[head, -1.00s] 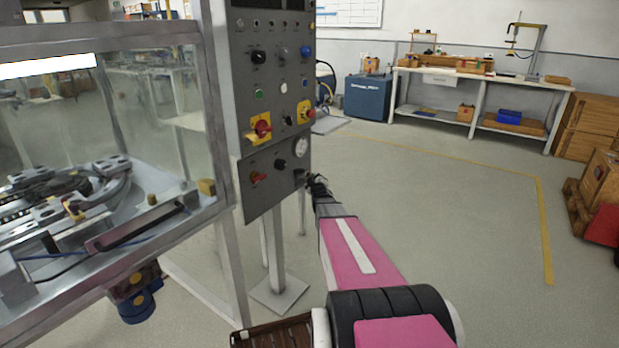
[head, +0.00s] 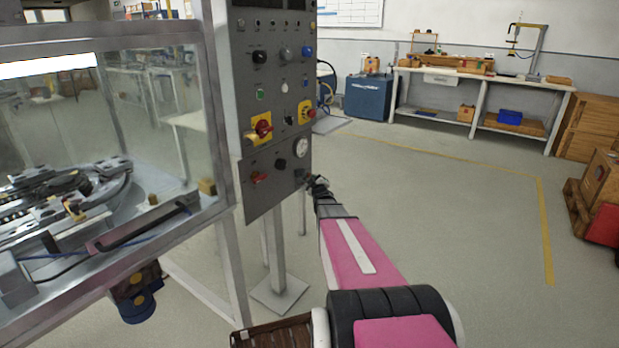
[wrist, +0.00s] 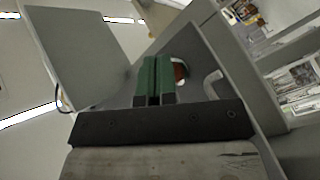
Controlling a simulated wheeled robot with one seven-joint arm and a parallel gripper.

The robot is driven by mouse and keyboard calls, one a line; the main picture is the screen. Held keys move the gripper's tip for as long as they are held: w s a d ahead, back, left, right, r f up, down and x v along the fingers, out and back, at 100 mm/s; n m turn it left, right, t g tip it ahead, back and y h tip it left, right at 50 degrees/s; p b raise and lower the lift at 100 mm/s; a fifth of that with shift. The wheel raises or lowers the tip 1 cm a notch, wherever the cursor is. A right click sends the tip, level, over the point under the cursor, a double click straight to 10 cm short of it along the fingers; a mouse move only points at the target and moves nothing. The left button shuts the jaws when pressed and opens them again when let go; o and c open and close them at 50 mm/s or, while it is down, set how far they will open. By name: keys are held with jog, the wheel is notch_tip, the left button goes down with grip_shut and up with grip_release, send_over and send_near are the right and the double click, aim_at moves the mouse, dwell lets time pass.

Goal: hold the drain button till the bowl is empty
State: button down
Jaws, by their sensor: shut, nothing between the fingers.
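My gripper (head: 305,178) is at the lower right of the grey control panel's lower plate (head: 262,203), just below a round gauge (head: 300,147). In the wrist view its green fingers (wrist: 154,80) are together, with nothing between them, and their tips are at a grey panel face. A reddish-brown round part with a pale rim (wrist: 181,70) shows just right of the fingers. I cannot tell which control is the drain button; the fingertips hide what they meet. The glass cabinet (head: 100,130) at left holds a ring track (head: 115,185) with several parts; no separate bowl is clear.
The lower plate also carries a red handle (head: 260,178) and a black knob (head: 281,163). A red and yellow switch (head: 261,130) sits above. A bent grey handle (wrist: 212,84) shows in the wrist view. Floor to the right is free, up to a workbench (head: 480,78) and crates (head: 597,180).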

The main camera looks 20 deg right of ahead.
jog(key=shift+s+a, duration=0.2)
jog(key=shift+s, duration=0.25)
jog(key=shift+s+d, duration=1.8)
jog(key=shift+s, duration=0.1)
jog(key=s+a+f+m+g, duration=0.65)
jog(key=s+a+g, duration=0.35)
jog(key=s+a, duration=0.3)
jog(key=s+a+m+g+y, duration=0.1)
jog(key=s+a+g, duration=0.3)
jog(key=s, duration=0.5)
jog(key=s+a+f+g+y, duration=0.1)
jog(key=s+a+g, duration=0.3)
jog(key=s+a, duration=0.3)
jog(key=s, duration=0.3)
jog(key=shift+s+f+m+g+y, duration=0.15)
jog(key=shift+f+m+g+y, duration=0.1)
jog(key=shift+m+g+y, duration=0.1)
